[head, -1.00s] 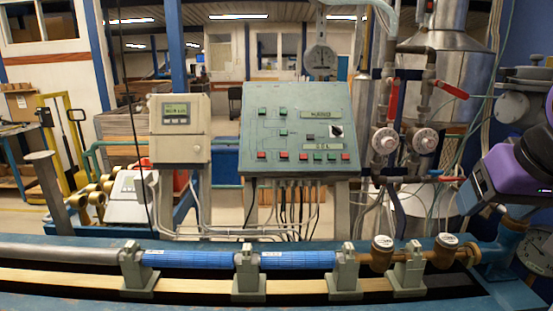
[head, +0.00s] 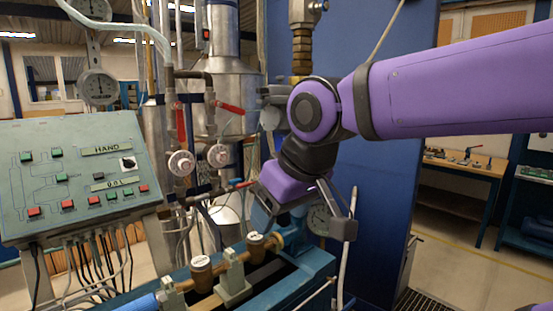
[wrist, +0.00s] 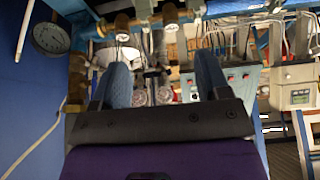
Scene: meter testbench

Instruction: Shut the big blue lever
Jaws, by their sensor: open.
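My gripper (head: 303,222) hangs at the end of my purple arm, above the right end of the test bench, with its jaws apart. In the wrist view its two fingers (wrist: 163,85) are spread, with nothing held between them. I cannot pick out a big blue lever with certainty. A blue pipe fitting (head: 308,262) stands at the bench's right end, just below my gripper, partly hidden by it. A blue bar (wrist: 235,6) runs along the top of the wrist view; I cannot tell whether it is a lever.
Brass meters (head: 201,272) sit on the bench line. Red-handled valves (head: 230,108) stand behind it, near a green control panel (head: 78,178). A round gauge (wrist: 50,37) hangs beside the blue wall (head: 385,190). Open floor (head: 440,265) lies at the right.

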